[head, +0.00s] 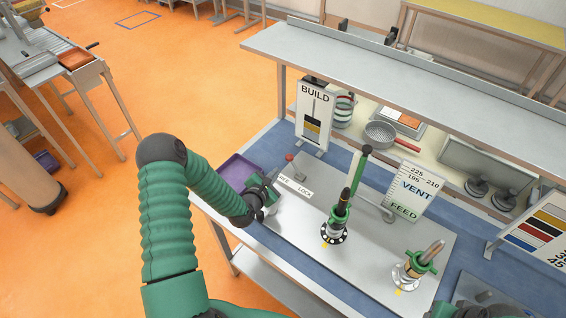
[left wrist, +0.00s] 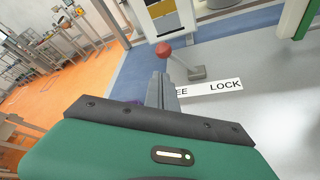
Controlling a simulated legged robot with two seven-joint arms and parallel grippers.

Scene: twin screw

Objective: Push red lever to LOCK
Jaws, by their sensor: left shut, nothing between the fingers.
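The red lever (head: 289,157) has a red ball knob on a thin rod and stands at the back left of the grey panel. In the left wrist view its red knob (left wrist: 164,49) leans left, away from the small grey base block (left wrist: 203,73). A white label (head: 296,187) lies in front of it; LOCK reads at its right end, and the left word is partly covered. My left gripper (head: 274,190) is shut and empty, just in front of the lever.
A BUILD sign (head: 315,112) stands behind the lever, a VENT/FEED sign (head: 408,191) to the right. A purple tray (head: 238,171) lies left. A dark green part shows at the lower right edge.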

